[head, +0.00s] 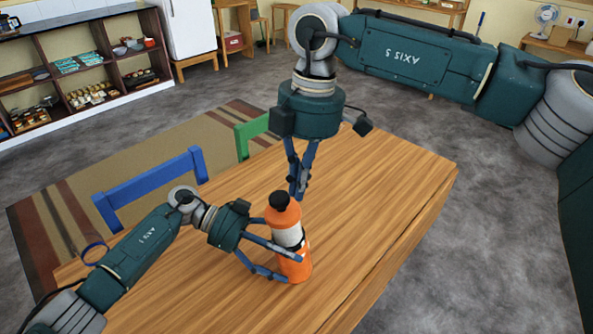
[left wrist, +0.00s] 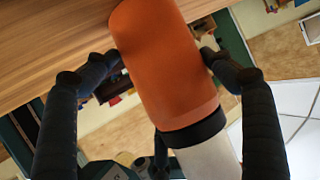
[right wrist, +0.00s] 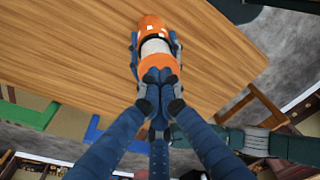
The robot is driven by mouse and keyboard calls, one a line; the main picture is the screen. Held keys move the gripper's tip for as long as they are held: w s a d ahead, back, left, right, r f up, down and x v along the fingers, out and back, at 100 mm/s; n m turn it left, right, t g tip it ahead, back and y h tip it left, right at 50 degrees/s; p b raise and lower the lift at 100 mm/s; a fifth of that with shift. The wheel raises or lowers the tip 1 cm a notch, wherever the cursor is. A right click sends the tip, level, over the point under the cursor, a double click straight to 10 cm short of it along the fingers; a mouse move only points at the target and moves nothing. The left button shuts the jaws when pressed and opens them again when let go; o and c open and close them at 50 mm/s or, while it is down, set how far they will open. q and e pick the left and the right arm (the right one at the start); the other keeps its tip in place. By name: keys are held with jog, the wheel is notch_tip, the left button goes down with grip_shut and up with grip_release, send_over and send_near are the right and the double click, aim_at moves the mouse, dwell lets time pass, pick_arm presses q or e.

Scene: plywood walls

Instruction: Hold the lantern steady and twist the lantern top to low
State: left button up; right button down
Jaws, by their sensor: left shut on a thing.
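The lantern (head: 294,263) is an orange cylinder with a white band and a black knob (head: 278,201) on top. It stands upright on the wooden table. My left gripper (head: 292,268) is shut on its lower body from the left, one finger on each side; the orange body (left wrist: 160,65) fills the middle of the left wrist view. My right gripper (head: 299,193) points down beside and behind the knob, its fingertips together. In the right wrist view its fingertips (right wrist: 159,77) overlap the orange top (right wrist: 157,71) and hide the knob. I cannot tell whether they touch it.
The wooden table (head: 400,190) is otherwise clear, with free room right of the lantern. A blue chair (head: 150,183) and a green chair (head: 248,135) stand at its far side. A striped rug (head: 130,150) and shelves (head: 85,75) lie beyond.

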jog(key=shift+f, duration=0.35)
jog(key=shift+s+a+f, duration=0.2)
jog(key=shift+a+f, duration=0.1)
jog(key=shift+a, duration=0.35)
dwell(0.9)
jog(key=shift+w, duration=0.25)
